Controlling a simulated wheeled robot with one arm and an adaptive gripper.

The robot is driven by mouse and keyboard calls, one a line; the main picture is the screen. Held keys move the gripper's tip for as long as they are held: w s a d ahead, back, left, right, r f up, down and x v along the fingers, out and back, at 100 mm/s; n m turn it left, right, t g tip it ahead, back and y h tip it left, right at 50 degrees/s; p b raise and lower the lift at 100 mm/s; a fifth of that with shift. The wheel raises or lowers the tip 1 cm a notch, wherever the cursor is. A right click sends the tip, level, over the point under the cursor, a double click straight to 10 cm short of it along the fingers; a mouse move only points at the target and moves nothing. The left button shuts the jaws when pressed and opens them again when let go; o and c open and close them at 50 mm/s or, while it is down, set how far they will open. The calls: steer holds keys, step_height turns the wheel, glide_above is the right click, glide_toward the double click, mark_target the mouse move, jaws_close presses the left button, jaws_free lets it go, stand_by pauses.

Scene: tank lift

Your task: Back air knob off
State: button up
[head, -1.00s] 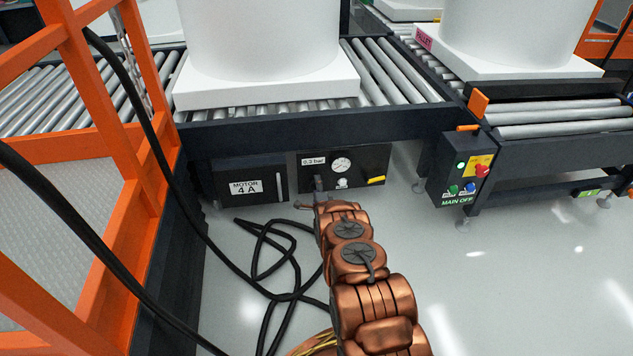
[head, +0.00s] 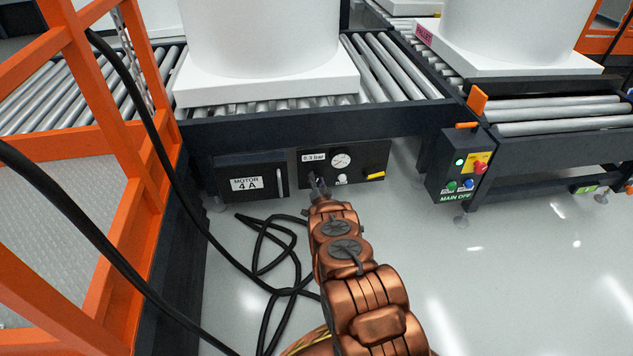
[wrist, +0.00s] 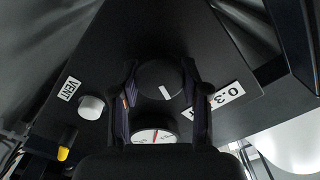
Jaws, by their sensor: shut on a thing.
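The air knob (wrist: 160,84) is a round black knob with a white mark, on the black air panel (head: 362,156) under the conveyor. My gripper (wrist: 160,98) has a finger on each side of it and is shut on it. In the head view my gripper (head: 318,186) reaches the left part of the panel, and the knob is largely hidden behind it. A "0.3 bar" label (head: 314,157) is above it. The gauge (head: 341,160) is to its right; in the wrist view the gauge (wrist: 153,136) is partly covered by my gripper.
A white knob (wrist: 92,107) by a "VENT" label (wrist: 70,88) and a yellow handle (head: 376,176) are on the same panel. The motor box (head: 250,178) is left of it. Black cables (head: 262,250) lie on the floor. An orange railing (head: 125,200) stands left.

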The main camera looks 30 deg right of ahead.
steer(key=n, duration=0.6)
steer(key=shift+w+a+b, duration=0.1)
steer(key=shift+a+b, duration=0.1)
steer(key=shift+b, duration=0.1)
steer(key=n+b, duration=0.1)
steer(key=n, duration=0.4)
steer(key=shift+a+n, duration=0.1)
steer(key=shift+n, duration=0.3)
steer(key=n+b, duration=0.1)
steer(key=n, duration=0.5)
steer(key=shift+w+a, duration=0.1)
steer(key=n+b, duration=0.2)
steer(key=n, duration=0.4)
steer(key=shift+f, duration=0.1)
steer(key=shift+n, duration=0.3)
steer(key=o, duration=1.2)
steer(key=shift+c, duration=0.2)
